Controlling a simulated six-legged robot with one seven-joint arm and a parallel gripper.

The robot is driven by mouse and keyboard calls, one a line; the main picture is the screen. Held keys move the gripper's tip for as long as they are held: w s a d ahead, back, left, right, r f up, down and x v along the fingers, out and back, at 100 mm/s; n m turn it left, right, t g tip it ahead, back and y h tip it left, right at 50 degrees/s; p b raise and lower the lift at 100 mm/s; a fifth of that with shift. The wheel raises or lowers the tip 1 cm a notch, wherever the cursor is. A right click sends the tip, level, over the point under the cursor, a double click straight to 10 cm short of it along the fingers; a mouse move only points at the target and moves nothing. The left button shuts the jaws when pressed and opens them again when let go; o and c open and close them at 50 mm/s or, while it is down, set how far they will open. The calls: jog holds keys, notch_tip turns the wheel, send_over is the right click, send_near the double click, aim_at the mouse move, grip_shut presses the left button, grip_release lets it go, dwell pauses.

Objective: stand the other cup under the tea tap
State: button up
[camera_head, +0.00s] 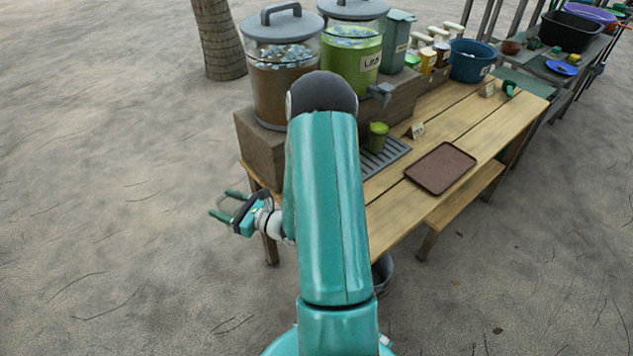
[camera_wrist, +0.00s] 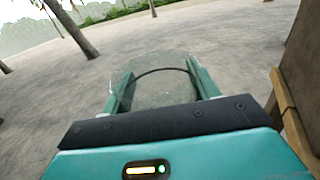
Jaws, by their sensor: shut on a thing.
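My gripper (camera_head: 222,204) hangs off the left end of the table, apart from it. In the wrist view my gripper (camera_wrist: 160,72) is shut on a clear cup (camera_wrist: 158,92), whose dark rim line shows between the fingers. A jar of brown liquid (camera_head: 270,88), apparently the tea, stands on a brown stand; its tap is hidden behind my arm. A green-filled cup (camera_head: 377,138) stands on the drip grate (camera_head: 392,152) under the tap (camera_head: 381,92) of the green jar (camera_head: 350,62).
The wooden table (camera_head: 400,215) carries a brown tray (camera_head: 440,168), a small sign (camera_head: 416,131), a blue tub (camera_head: 471,62) and several jars at the back. A tree trunk (camera_head: 217,40) stands behind left. The sand left of the table is clear.

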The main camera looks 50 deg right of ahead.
jog(key=s+d+r+m+h, duration=0.2)
jog(key=s+d+m+h, duration=0.5)
jog(key=s+d, duration=1.9)
jog(key=shift+n+h, duration=0.8)
jog(key=shift+h, duration=0.1)
jog(key=shift+f+x, duration=0.6)
jog(key=shift+x, duration=2.55)
jog(key=shift+f+x, duration=0.55)
jog(key=shift+x, duration=2.65)
jog(key=shift+f+x, duration=0.6)
jog(key=shift+x, duration=2.55)
jog(key=shift+d+f, duration=0.25)
jog(key=o, duration=1)
jog(key=shift+c, duration=0.2)
jog(key=shift+r, duration=0.1)
